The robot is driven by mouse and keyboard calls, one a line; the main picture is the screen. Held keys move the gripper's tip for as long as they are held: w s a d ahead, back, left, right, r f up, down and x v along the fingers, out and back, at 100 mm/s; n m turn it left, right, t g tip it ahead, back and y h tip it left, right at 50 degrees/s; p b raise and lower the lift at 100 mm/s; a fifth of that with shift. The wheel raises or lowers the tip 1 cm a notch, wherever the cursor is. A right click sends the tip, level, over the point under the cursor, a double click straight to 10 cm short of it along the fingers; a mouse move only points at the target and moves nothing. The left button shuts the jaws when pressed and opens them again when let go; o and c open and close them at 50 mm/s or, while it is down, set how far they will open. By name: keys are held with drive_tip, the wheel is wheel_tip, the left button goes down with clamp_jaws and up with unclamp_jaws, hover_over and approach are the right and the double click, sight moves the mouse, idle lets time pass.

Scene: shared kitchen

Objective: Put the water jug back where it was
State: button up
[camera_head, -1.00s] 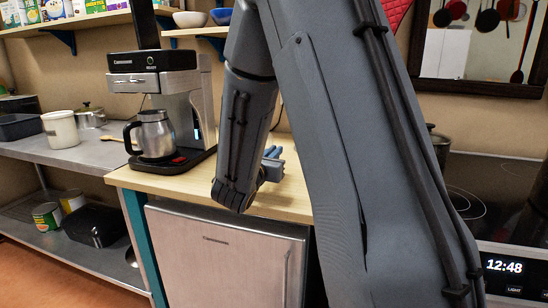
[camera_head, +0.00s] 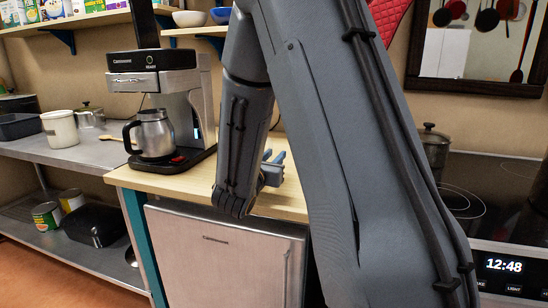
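A steel jug (camera_head: 154,134) with a black handle and dark lid stands upright on the base of the coffee machine (camera_head: 178,95), under its brewing head. It is the only jug I can make out. My gripper (camera_head: 274,155) is over the wooden counter, right of the coffee machine and apart from the jug. Its two blue-grey fingertips show a small gap with nothing seen between them. My own arm hides part of the gripper and the counter behind it.
The wooden counter (camera_head: 185,186) is clear in front of the machine. A steel shelf unit (camera_head: 60,151) at left holds a white pot (camera_head: 60,128). A dark pot (camera_head: 433,147) stands by the black hob (camera_head: 490,190) at right. Wall shelves hang above.

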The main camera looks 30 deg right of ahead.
drive_tip(key=b+v, duration=0.1)
drive_tip(key=v, duration=1.1)
drive_tip(key=shift+r, duration=0.1)
